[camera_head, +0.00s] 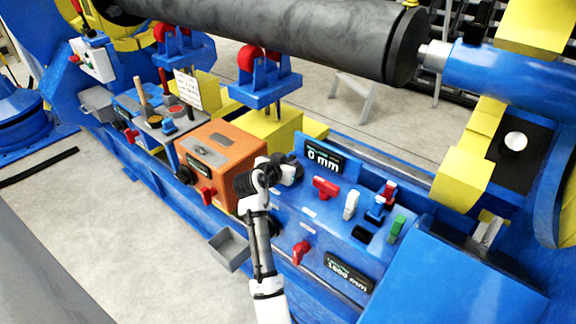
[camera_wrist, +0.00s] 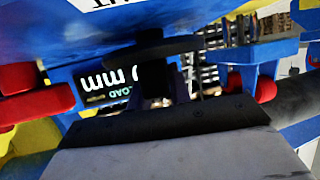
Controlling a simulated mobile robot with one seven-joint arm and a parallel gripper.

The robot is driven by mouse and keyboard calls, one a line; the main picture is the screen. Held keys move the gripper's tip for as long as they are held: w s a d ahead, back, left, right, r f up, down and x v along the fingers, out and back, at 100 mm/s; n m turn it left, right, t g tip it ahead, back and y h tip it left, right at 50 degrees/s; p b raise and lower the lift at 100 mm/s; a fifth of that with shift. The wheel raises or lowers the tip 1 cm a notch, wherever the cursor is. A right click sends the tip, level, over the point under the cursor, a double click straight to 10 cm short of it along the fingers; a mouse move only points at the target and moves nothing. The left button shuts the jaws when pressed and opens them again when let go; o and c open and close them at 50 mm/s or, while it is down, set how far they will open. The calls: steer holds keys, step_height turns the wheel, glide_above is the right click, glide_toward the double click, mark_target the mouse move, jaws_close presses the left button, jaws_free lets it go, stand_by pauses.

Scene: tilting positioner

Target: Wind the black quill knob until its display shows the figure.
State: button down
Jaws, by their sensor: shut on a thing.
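My gripper (camera_head: 286,172) reaches onto the blue control panel and is shut on a dark round knob, which it mostly covers in the head view. In the wrist view the black knob (camera_wrist: 156,76) sits between the fingers. Just behind my gripper, a black display (camera_head: 322,158) reads "0 mm" in the head view. It appears upside down and partly hidden in the wrist view (camera_wrist: 105,88). A second display (camera_head: 348,270), low on the panel front, seems to read "1800 mm". A white card (camera_head: 187,90) has writing too small to read.
A red handle (camera_head: 326,187) and white (camera_head: 351,204), blue (camera_head: 375,209) and green (camera_head: 397,228) levers stand right of my gripper. An orange box (camera_head: 218,155) stands close on its left. A red handle (camera_head: 300,252) and a grey bin (camera_head: 230,249) are at the panel front.

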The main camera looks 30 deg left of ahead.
steer(key=m+h+b, duration=0.1)
steer(key=h, duration=0.1)
steer(key=m+h+b, duration=0.1)
steer(key=m+b, duration=0.1)
steer(key=shift+a+f+h+b, duration=0.1)
steer(key=shift+f+h+b, duration=0.1)
steer(key=shift+h+b, duration=0.15)
steer(key=m+g+h+b, duration=0.2)
steer(key=m+h+b, duration=0.2)
steer(key=m+h, duration=0.1)
steer(key=shift+r+h, duration=0.15)
steer(key=shift+h, duration=0.1)
steer(key=shift+m+g, duration=0.4)
steer(key=shift+g, duration=0.1)
steer(key=c, duration=1.3)
jaws_free()
steer(key=shift+s+r, duration=0.1)
steer(key=v, duration=0.6)
steer(key=b+v, duration=0.1)
steer(key=v, duration=0.6)
steer(key=shift+s+a, duration=0.25)
steer(key=shift+a, duration=0.05)
